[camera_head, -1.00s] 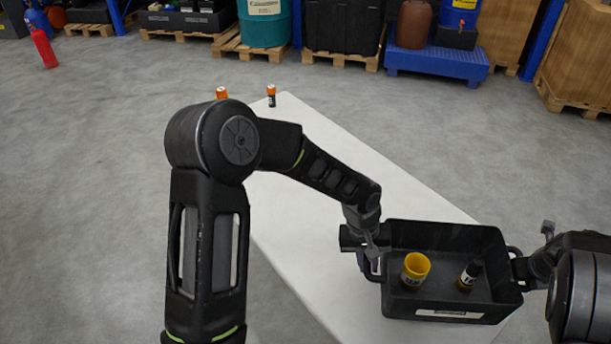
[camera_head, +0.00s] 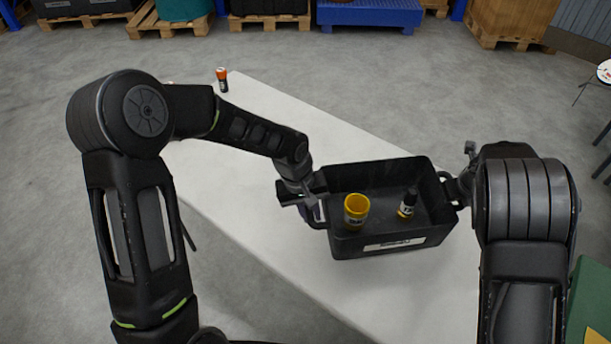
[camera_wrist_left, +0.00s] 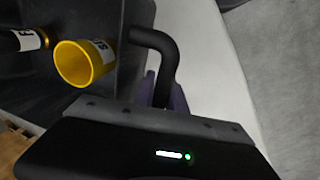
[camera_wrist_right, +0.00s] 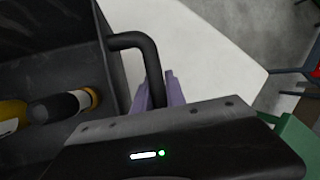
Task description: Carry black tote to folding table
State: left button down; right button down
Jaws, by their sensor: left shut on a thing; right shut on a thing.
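The black tote (camera_head: 395,243) is upright over the white folding table (camera_head: 215,205), between my two arms. I cannot tell whether its base touches the top. Inside are a yellow cup (camera_head: 356,211) at the left and a dark bottle with a yellow and white label (camera_head: 407,204) to its right. My left gripper (camera_head: 314,212) is shut on the tote's left handle, which also shows in the left wrist view (camera_wrist_left: 160,50). My right gripper (camera_head: 458,190) is shut on the right handle, clear in the right wrist view (camera_wrist_right: 145,55).
An orange-capped dark bottle (camera_head: 222,80) stands at the table's far end. Pallets and a blue spill pallet (camera_head: 370,14) line the back. A green object (camera_head: 592,290) is at the lower right. The table's near left part is bare.

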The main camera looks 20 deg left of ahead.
dwell(0.5)
pick_arm(q)
jog(key=shift+f, duration=0.15)
pick_arm(e)
jog(key=shift+f, duration=0.15)
